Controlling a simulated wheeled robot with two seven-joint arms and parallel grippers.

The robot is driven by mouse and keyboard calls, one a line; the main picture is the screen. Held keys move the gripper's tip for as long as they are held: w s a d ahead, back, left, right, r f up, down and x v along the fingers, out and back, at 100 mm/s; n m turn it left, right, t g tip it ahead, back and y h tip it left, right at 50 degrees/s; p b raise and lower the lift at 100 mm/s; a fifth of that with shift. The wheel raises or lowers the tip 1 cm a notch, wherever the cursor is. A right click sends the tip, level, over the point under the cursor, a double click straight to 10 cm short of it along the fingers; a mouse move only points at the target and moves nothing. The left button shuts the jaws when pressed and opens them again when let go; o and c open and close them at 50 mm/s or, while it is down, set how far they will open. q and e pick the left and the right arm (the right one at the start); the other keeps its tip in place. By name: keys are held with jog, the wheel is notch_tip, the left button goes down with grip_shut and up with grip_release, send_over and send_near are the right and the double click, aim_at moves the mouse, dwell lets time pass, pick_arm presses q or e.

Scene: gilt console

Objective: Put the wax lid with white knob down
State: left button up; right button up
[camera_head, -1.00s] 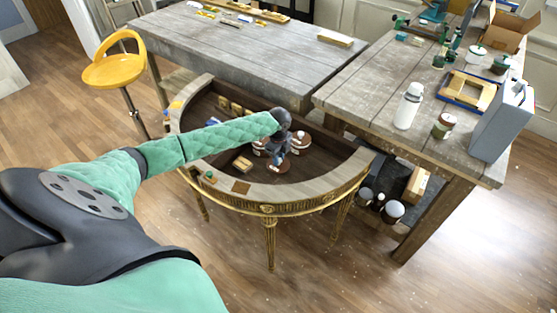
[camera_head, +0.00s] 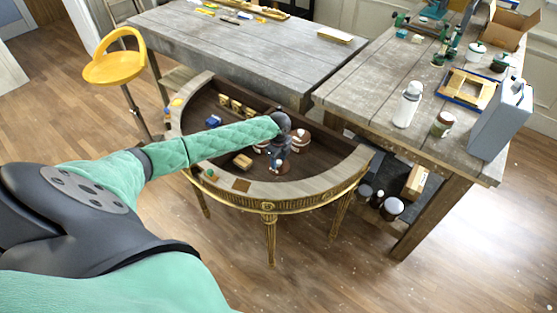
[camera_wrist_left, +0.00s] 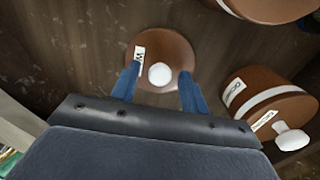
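The wax lid with white knob (camera_wrist_left: 150,48) is a brown disc with a white label, partly readable as "W", and a round white knob. It appears to lie flat on the console's dark surface. It also shows as a small brown disc below the gripper in the head view (camera_head: 279,168). My left gripper (camera_wrist_left: 160,70) is over the lid, its two blue fingers apart on either side of the knob, with gaps visible between knob and fingers. In the head view the left gripper (camera_head: 278,158) hides part of this spot. My right gripper is not in view.
A brown canister with a white band (camera_wrist_left: 270,100) stands right of the lid, beside another white knob (camera_wrist_left: 291,137). Another canister (camera_wrist_left: 265,8) is at the upper right.

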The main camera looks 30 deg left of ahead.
aim_at(278, 162)
pick_arm(q)
jog(key=shift+r, duration=0.1)
jog(key=shift+r, duration=0.15)
notch_tip(278, 162, up, 5)
jog(key=shift+r+b, duration=0.15)
jog(key=shift+b, duration=1)
notch_tip(278, 162, up, 6)
jog(key=b, duration=0.1)
jog(key=shift+r+b, duration=0.25)
jog(key=shift+b, duration=0.05)
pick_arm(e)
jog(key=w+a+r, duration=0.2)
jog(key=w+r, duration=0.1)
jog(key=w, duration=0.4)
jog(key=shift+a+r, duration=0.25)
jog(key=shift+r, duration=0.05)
